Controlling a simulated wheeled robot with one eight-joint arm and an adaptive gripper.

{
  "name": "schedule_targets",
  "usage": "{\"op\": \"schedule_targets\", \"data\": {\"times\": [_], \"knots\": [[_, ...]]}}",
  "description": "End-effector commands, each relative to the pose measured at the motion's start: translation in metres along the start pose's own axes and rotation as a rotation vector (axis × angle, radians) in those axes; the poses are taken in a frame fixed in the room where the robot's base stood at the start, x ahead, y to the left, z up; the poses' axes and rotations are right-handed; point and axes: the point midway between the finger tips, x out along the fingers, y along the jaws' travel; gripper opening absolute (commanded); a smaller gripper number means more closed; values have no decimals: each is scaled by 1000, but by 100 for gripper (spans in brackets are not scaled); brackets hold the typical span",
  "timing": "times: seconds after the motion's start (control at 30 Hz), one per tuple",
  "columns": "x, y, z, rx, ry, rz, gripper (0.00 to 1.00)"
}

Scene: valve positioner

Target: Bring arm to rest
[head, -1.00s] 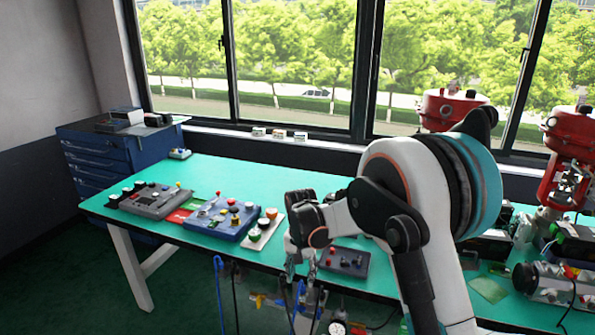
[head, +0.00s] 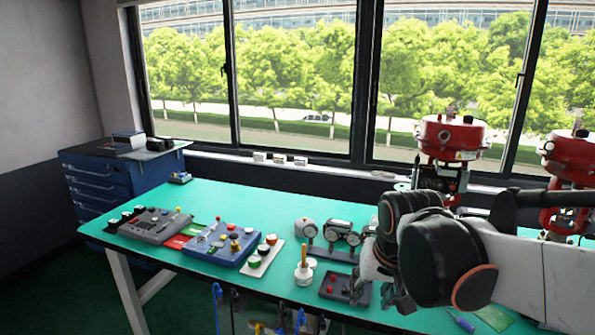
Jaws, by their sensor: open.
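My arm reaches in from the right edge of the head view, with its white link and dark joint in front of the bench's right part. My gripper (head: 381,298) is open, pointing down over the green bench (head: 215,195), beside the right end of a dark box with red knobs (head: 338,286). Its fingers are partly dark and small, and I cannot tell whether they touch the box. Nothing shows between them. My arm hides much of the bench's right side.
A white piece with an orange handle (head: 304,270) stands left of the dark box. Gauges on a dark base (head: 333,240) stand behind. A blue control box (head: 222,242) and a grey one (head: 155,225) lie further left. Red valve actuators (head: 452,138) stand behind my arm. A screwdriver (head: 459,318) lies near the front.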

Motion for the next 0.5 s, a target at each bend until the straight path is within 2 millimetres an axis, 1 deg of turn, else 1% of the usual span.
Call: {"op": "schedule_targets", "data": {"times": [0.03, 0.2, 0.33, 0.5], "knots": [[-8, 7, 12, -8, 18, -1, 42], [-28, 28, 44, -46, 83, -2, 42], [-38, 42, 70, -75, 134, 2, 42], [-43, 58, 102, -110, 193, 10, 42]]}}
